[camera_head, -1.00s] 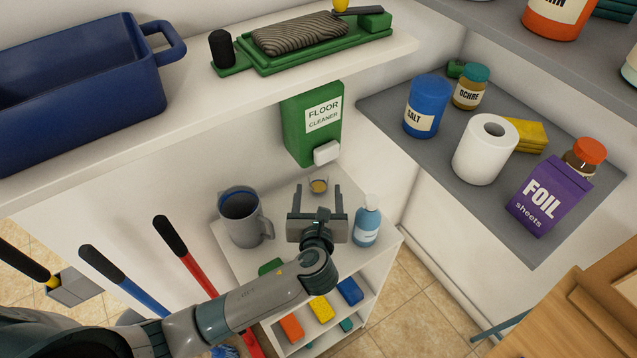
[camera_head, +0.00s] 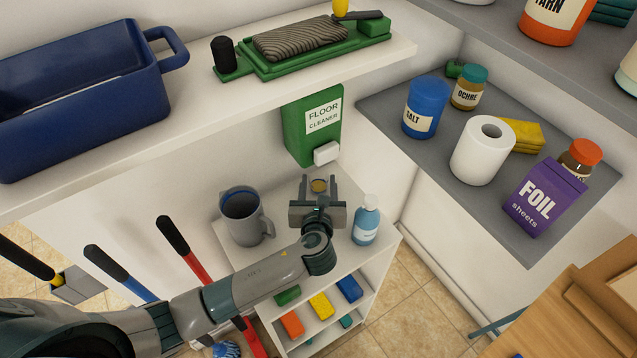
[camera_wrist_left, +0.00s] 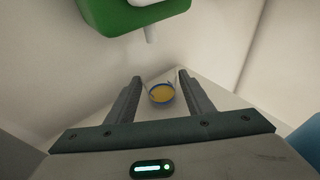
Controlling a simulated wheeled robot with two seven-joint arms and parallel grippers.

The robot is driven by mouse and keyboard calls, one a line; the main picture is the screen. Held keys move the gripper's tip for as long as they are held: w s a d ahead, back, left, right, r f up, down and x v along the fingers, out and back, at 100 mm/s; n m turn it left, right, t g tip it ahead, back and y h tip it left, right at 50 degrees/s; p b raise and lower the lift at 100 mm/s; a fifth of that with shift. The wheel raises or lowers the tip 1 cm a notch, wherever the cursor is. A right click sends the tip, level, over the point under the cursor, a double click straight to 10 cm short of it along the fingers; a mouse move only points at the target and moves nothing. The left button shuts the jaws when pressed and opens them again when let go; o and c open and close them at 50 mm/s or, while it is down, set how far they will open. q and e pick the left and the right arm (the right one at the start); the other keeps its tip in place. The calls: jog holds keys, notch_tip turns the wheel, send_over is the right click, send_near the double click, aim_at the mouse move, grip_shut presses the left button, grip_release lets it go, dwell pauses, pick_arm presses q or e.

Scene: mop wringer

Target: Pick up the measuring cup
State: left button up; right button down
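The measuring cup (camera_head: 319,186) is a small clear cup with yellow liquid in it. It stands on the white shelf top under the green floor cleaner dispenser (camera_head: 312,125). In the left wrist view the cup (camera_wrist_left: 161,94) shows a blue rim and sits between my two fingers, with a gap on each side. My left gripper (camera_head: 319,181) is open and empty, its fingers pointing at the cup from the front. I cannot tell how far the fingertips reach along the cup. The right gripper is not in view.
A grey jug (camera_head: 246,222) stands left of my gripper and a blue bottle (camera_head: 366,222) stands close on its right. The dispenser's white spout (camera_head: 326,153) hangs above the cup. A wide white shelf (camera_head: 190,115) overhangs at the upper left.

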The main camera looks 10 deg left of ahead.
aim_at(319, 190)
pick_arm(q)
jog(key=c, duration=0.6)
jog(key=shift+o, duration=0.2)
jog(key=shift+r, duration=0.15)
jog(key=shift+r+b, duration=0.5)
jog(key=shift+r, duration=0.95)
jog(key=shift+s+r, duration=0.1)
jog(key=shift+r, duration=0.05)
jog(key=s+d+b, duration=0.1)
jog(key=s, duration=0.4)
jog(key=s+d+b, duration=0.1)
jog(key=s+b, duration=0.1)
jog(key=s, duration=0.4)
jog(key=s+d+b, duration=0.1)
jog(key=s, duration=0.4)
jog(key=shift+s+d, duration=0.2)
jog(key=shift+s, duration=0.05)
jog(key=shift+s+d, duration=0.1)
jog(key=shift+s, duration=0.35)
